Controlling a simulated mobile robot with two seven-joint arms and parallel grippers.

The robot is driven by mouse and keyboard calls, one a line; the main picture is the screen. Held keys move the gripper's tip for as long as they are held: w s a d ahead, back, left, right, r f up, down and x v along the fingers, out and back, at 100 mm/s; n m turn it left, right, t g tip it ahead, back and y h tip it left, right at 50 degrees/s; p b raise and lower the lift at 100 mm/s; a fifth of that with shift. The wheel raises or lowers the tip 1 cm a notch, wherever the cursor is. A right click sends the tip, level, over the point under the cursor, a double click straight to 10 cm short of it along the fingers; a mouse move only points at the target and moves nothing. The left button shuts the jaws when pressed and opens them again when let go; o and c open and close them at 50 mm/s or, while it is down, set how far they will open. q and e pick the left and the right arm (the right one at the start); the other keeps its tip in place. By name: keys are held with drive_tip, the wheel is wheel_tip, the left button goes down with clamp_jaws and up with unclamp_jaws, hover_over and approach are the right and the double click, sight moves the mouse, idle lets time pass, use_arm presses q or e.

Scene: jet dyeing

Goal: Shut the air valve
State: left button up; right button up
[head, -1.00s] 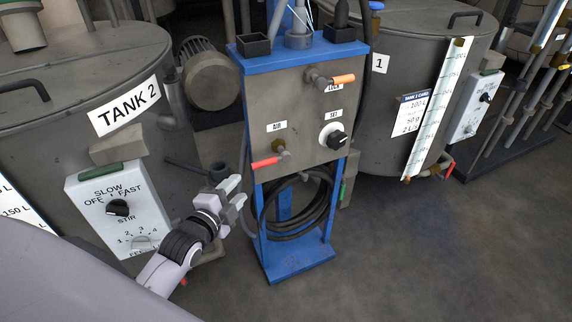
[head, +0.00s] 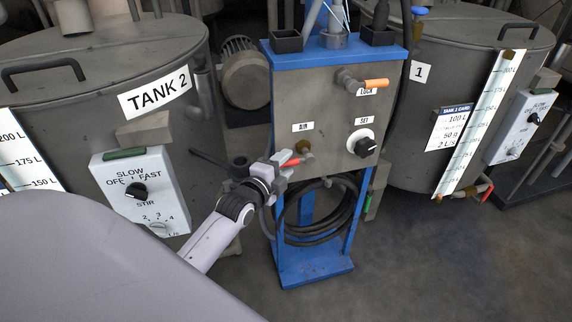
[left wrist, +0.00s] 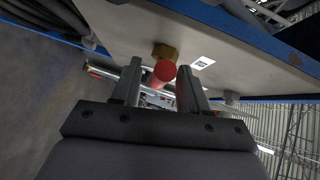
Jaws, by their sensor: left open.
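The air valve's red lever (head: 291,162) sticks out to the left from its brass fitting (head: 304,147), under the AIR label (head: 302,127) on the grey panel of the blue stand. My left gripper (head: 279,164) is at the lever's free end, with its fingers open. In the left wrist view the lever's round red end (left wrist: 164,71) lies between the two open fingers (left wrist: 157,86), with gaps beside it. The brass fitting (left wrist: 165,51) and the label (left wrist: 203,63) show behind it. My right gripper is not in view.
An orange LOCK lever (head: 376,83) and a black SET knob (head: 361,143) are on the same panel. A black hose coil (head: 325,238) hangs below. Tank 2's STIR control box (head: 133,170) stands left of my arm. Open floor lies at right front.

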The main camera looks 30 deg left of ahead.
use_arm(q)
drive_tip(key=shift+w, duration=0.55)
clamp_jaws()
drive_tip(key=shift+f, duration=0.15)
